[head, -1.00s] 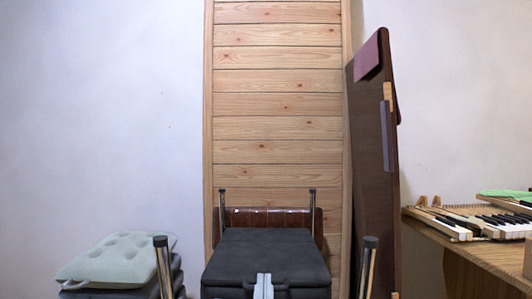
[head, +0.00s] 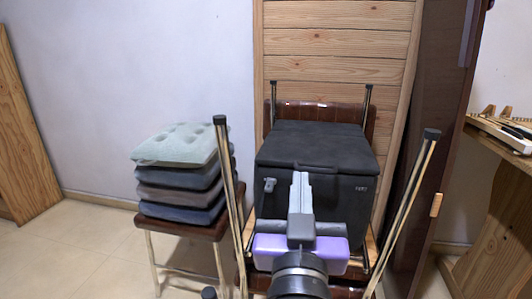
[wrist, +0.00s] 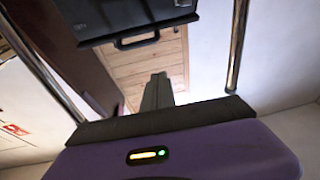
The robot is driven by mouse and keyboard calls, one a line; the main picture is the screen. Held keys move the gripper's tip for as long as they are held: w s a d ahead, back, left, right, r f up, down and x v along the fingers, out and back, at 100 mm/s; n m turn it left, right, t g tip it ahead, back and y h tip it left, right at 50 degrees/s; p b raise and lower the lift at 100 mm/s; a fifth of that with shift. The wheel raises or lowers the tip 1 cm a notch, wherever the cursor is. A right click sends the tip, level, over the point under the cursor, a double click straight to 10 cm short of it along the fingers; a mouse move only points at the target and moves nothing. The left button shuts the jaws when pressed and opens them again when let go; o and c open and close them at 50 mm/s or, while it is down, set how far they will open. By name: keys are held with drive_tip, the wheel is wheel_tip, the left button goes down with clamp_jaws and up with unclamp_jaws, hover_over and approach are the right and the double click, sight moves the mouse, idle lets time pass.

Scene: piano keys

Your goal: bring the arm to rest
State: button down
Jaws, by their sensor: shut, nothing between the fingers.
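My gripper (head: 300,180) is in the lower middle of the head view, with a purple body and grey fingers pressed together. It is shut and empty, and points toward a black box-shaped case (head: 322,148) with a handle. In the picture the fingers overlap the front of the case; I cannot tell how far apart they are. The wrist view shows the shut fingers (wrist: 158,85) and the dark case (wrist: 125,15) with its handle at the top.
Upturned metal chair legs (head: 413,200) stand on both sides of my gripper. A stack of cushions (head: 182,185) sits on a stool at left. A dark upright board (head: 437,120) and a wooden table with piano keys (head: 507,132) are at right. Floor at left (head: 100,235) is clear.

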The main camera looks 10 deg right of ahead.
drive_tip(key=s+a+n+t+y, duration=0.2)
drive_tip(key=s+a+n+y, duration=0.1)
drive_tip(key=a+n+y, duration=0.25)
drive_tip(key=s+f+n+g+y, duration=0.1)
drive_tip(key=s+f+n+y, duration=0.45)
drive_tip(key=f+y, duration=0.2)
drive_tip(key=s+d+f+m+g+h, duration=0.25)
drive_tip(key=s+d+f, duration=0.25)
drive_tip(key=s+f, duration=0.3)
drive_tip(key=s+d+f+m+g+h, duration=0.25)
drive_tip(key=s+d+f, duration=0.3)
drive_tip(key=s, duration=0.55)
drive_tip(key=s+d+f+m+g+h, duration=0.1)
drive_tip(key=s+d+f+m+h, duration=0.3)
drive_tip(key=s+f, duration=0.45)
wheel_tip(320, 180, up, 35)
drive_tip(key=d+p, duration=0.1)
drive_tip(key=p, duration=3.3)
drive_tip(key=shift+s+y+p, duration=0.25)
drive_tip(key=shift+y+p, duration=0.05)
